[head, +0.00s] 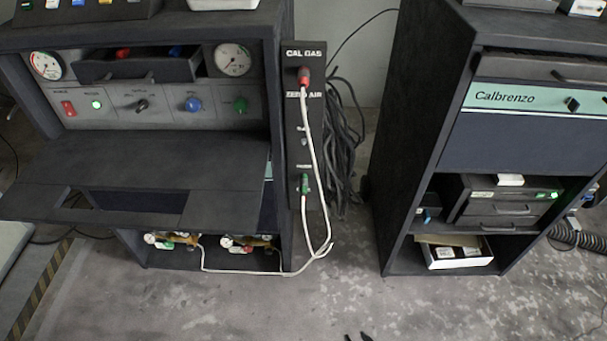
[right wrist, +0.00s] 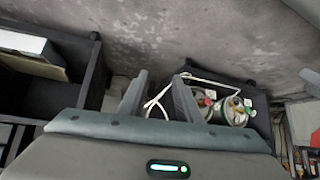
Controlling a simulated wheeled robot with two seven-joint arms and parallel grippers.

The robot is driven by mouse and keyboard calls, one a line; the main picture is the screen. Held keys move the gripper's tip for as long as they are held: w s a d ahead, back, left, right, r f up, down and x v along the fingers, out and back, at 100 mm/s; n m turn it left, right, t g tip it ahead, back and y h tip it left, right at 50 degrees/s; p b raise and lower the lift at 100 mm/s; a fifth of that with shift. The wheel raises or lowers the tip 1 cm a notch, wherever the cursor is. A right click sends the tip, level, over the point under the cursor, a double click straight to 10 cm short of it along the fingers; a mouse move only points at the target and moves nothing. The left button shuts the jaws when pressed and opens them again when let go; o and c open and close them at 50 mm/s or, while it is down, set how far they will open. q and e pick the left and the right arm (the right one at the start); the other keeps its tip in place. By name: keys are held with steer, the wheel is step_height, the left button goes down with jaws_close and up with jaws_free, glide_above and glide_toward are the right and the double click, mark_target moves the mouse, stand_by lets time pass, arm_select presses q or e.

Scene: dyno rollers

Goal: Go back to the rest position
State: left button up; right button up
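My right gripper (head: 357,337) shows only as two dark fingertips at the bottom edge of the head view, over the bare floor in front of the gap between the two cabinets. In the right wrist view its two fingers (right wrist: 160,85) stand apart with nothing held between them. The white hose seen between them there lies beyond the fingers. My left gripper is in neither view.
The left cabinet (head: 205,168) has a dark fold-out shelf and gas regulators below. A panel (head: 303,135) beside it carries white hoses (head: 318,170). The Calbrenzo cabinet (head: 415,130) stands right, with an open-topped box (head: 458,262) low inside. The front floor (head: 250,310) is clear.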

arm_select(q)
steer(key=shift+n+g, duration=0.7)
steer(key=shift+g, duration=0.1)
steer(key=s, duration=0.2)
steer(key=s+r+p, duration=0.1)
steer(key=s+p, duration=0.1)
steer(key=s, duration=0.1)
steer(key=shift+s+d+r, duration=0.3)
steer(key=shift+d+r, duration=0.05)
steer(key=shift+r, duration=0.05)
arm_select(e)
steer(key=s+d+f+g, duration=0.1)
steer(key=s+f, duration=0.1)
steer(key=s, duration=0.3)
steer(key=s+d+f+g+h, duration=0.1)
steer(key=s+d+f+g, duration=0.1)
steer(key=s, duration=0.3)
steer(key=shift+s, duration=0.3)
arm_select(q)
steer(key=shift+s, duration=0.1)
